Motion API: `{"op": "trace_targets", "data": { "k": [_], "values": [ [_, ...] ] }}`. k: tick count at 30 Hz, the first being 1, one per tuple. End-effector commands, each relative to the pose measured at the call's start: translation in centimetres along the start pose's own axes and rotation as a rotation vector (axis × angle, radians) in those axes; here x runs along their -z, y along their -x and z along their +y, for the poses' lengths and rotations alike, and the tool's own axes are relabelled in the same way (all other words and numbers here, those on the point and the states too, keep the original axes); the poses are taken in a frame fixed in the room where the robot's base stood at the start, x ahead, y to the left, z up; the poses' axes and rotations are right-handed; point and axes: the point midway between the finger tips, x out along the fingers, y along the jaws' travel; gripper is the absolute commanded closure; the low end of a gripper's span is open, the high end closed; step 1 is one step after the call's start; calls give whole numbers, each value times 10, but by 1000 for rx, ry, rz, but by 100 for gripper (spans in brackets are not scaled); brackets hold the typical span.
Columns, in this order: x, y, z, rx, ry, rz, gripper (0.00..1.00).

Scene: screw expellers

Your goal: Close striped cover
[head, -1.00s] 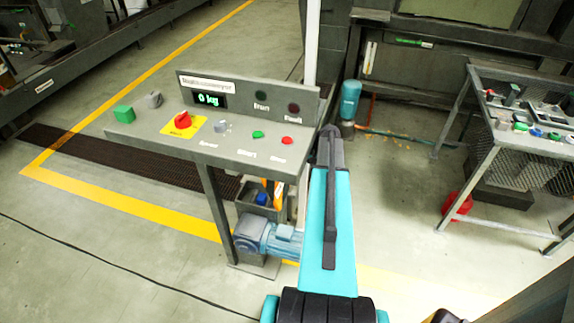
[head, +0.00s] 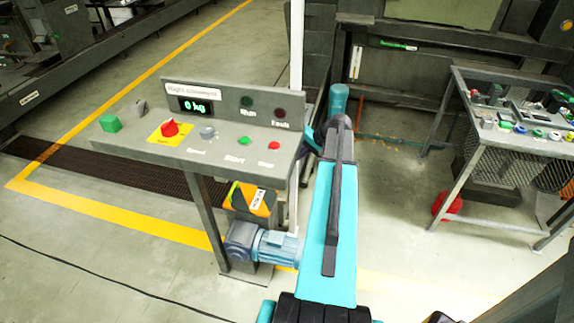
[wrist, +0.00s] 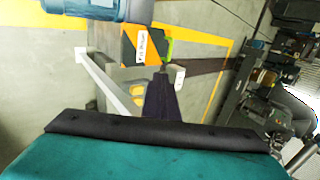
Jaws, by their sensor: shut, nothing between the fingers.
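The striped cover (head: 263,203), orange and black with a white label, lies over the top of a small dark box under the control desk. It also shows at the top of the wrist view (wrist: 129,48). It looks down on the box; whether it sits fully flush I cannot tell. My gripper (wrist: 162,74) is the dark tapered shape in the wrist view, shut and empty, with its tip just below the cover's edge in the picture. I cannot tell whether it touches. In the head view my arm hides the gripper.
The control desk (head: 180,148) with knobs and buttons stands above the box. A blue-grey motor (head: 275,247) is below the box and a white post (head: 296,60) behind the desk. A parts table (head: 490,130) stands at right. Floor between is mostly clear.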

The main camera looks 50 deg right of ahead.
Motion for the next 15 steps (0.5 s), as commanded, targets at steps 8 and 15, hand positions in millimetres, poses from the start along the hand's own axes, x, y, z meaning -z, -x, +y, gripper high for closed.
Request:
{"op": "trace_targets", "data": {
  "k": [8, 15],
  "values": [
    [0, 26, -4, 0, 1, -1, 100],
    [-1, 32, -6, -1, 2, -2, 100]
  ]
}}
